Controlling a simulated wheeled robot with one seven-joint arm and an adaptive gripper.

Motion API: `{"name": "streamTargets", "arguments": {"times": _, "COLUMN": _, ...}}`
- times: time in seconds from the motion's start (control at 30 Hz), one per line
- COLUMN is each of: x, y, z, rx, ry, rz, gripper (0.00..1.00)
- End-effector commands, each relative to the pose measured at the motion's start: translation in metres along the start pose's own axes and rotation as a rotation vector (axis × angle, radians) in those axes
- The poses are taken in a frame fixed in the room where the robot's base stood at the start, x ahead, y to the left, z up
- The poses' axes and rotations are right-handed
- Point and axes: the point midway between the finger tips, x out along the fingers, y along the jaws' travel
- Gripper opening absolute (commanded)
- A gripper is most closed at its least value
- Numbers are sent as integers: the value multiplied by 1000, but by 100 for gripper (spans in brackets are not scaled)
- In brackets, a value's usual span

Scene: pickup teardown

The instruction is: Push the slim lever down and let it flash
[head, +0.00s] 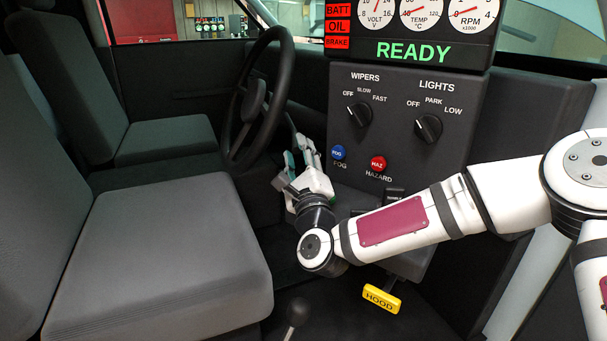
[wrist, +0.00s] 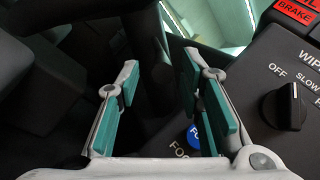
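I cannot clearly make out the slim lever in either view; the area behind the steering wheel (head: 262,100) is dark and partly hidden. My gripper (head: 300,158) is between the steering wheel and the grey switch panel, at the height of the wheel's lower rim. In the wrist view my gripper (wrist: 160,75) has its two teal-padded fingers apart, with nothing held between them. Dark shapes beyond the fingers are too dim to tell apart.
The switch panel (head: 395,85) stands close to the right, with a wipers knob (head: 359,114), a blue fog button (head: 338,152) and a red hazard button (head: 378,163). A yellow hood handle (head: 381,298) hangs below. Seats (head: 160,260) fill the left.

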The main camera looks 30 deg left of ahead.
Motion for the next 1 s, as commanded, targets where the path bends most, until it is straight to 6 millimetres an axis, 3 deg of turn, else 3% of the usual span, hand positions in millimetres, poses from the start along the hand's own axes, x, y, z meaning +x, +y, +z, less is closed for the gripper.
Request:
{"name": "streamTargets", "arguments": {"times": 0.3, "x": -65, "y": 1, "z": -1, "rx": 1, "ry": 2, "rz": 4, "gripper": 34}}
{"name": "streamTargets", "arguments": {"times": 0.5, "x": -93, "y": 1, "z": -1, "rx": 0, "ry": 2, "rz": 4, "gripper": 34}}
{"name": "streamTargets", "arguments": {"times": 1.0, "x": -102, "y": 0, "z": -1, "rx": 0, "ry": 1, "rz": 1, "gripper": 34}}
